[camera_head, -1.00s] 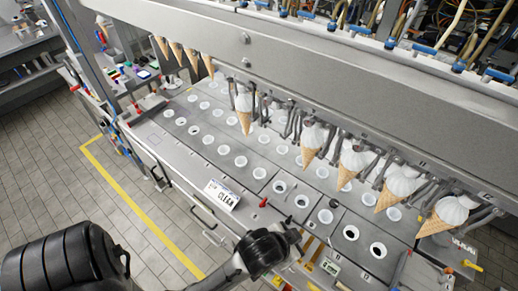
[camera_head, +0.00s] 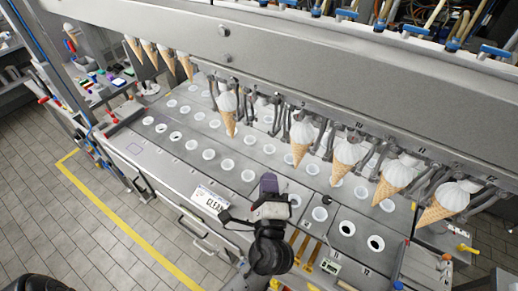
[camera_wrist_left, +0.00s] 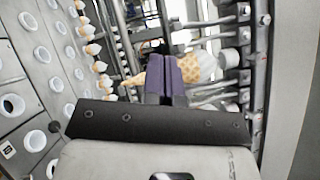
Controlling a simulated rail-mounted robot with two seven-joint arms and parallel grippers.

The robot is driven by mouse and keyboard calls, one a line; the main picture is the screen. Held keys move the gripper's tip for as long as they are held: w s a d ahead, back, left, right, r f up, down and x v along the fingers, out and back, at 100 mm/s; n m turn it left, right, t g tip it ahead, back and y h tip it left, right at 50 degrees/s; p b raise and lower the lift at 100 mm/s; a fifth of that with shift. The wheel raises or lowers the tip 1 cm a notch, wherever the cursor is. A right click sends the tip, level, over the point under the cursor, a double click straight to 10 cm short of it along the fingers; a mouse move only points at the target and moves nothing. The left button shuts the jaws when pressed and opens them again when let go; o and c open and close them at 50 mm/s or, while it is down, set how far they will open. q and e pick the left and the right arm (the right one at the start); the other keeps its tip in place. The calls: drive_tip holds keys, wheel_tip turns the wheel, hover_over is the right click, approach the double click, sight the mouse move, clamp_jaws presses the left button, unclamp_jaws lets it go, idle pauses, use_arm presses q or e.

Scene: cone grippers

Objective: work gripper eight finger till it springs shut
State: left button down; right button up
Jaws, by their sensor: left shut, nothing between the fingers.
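The cone grippers hang in a row under the long metal beam (camera_head: 230,50). Labels 10, 11 and 12 are readable. Counting back from 10, gripper eight seems to be the cone-less set of dark fingers (camera_head: 274,116) between two held cones; its own number is not readable. My left gripper (camera_head: 268,184) has its purple fingers together and empty, over the bench in front of the row and apart from it in the head view. In the left wrist view the shut purple fingers (camera_wrist_left: 165,78) overlap a cone (camera_wrist_left: 205,66) behind them; contact cannot be told. My right gripper is not in view.
Held cones flank the gap: one to its left (camera_head: 228,112), several to its right (camera_head: 348,158). The bench (camera_head: 150,160) has rows of white-rimmed holes. A "CLEAN" sign (camera_head: 210,200) and yellow-handled tools (camera_head: 305,250) lie near the front edge. Floor is free at the left.

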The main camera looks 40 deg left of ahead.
use_arm(q)
drive_tip(key=s+a+p+x, duration=0.2)
drive_tip(key=p+x, duration=0.2)
drive_tip(key=x, duration=0.8)
drive_tip(key=shift+w+a+r+p, duration=0.2)
drive_tip(key=shift+r+p, duration=0.1)
drive_tip(key=shift+r, duration=0.15)
